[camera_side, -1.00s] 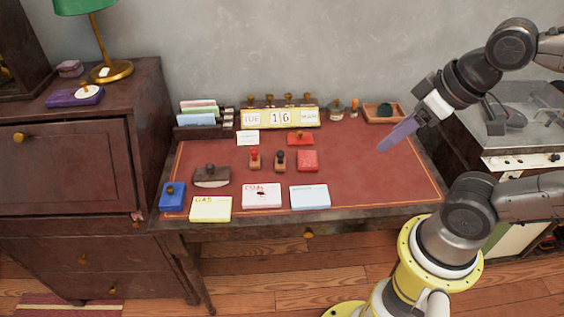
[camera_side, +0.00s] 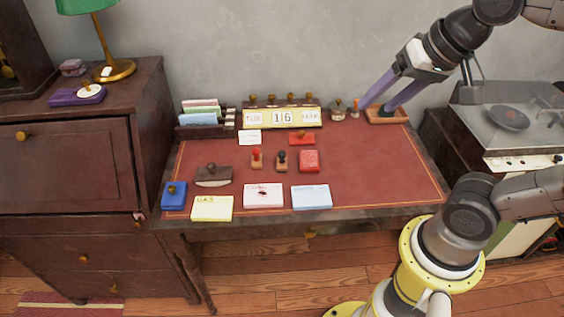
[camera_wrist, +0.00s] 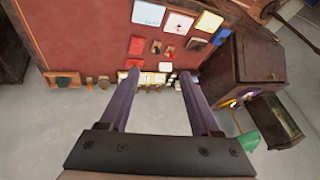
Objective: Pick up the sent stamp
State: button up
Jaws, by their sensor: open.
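Two small upright stamps stand mid-desk, one with a red knob (camera_side: 256,160) and one with a dark knob (camera_side: 282,161). In the wrist view they show small, the dark one (camera_wrist: 168,50) and the red one (camera_wrist: 156,47). I cannot tell which is the sent stamp, as no label is readable. Several more brass-knobbed stamps (camera_side: 271,99) stand in a row behind the calendar. My gripper (camera_side: 375,109) has long purple fingers, spread and empty, in front of the small tray at the back right. It also shows in the wrist view (camera_wrist: 157,76).
The calendar (camera_side: 282,118) stands at the back of the desk (camera_side: 375,175). A blue pad (camera_side: 173,195), brown blotter (camera_side: 212,176) and red pad (camera_side: 309,161) lie nearby. The desk's right side is clear.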

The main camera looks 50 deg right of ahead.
jog(key=w+r+m, duration=0.2)
jog(key=w+m, duration=0.2)
jog(key=w, duration=0.3)
jog(key=m+g, duration=0.6)
jog(key=m, duration=0.2)
send_over(282, 151)
notch_tip(282, 151, down, 28)
jog(key=shift+w+d+r, duration=0.1)
jog(key=shift+w+d, duration=0.05)
jog(key=shift+a+f, duration=0.2)
jog(key=shift+f, duration=3.15)
grip_shut()
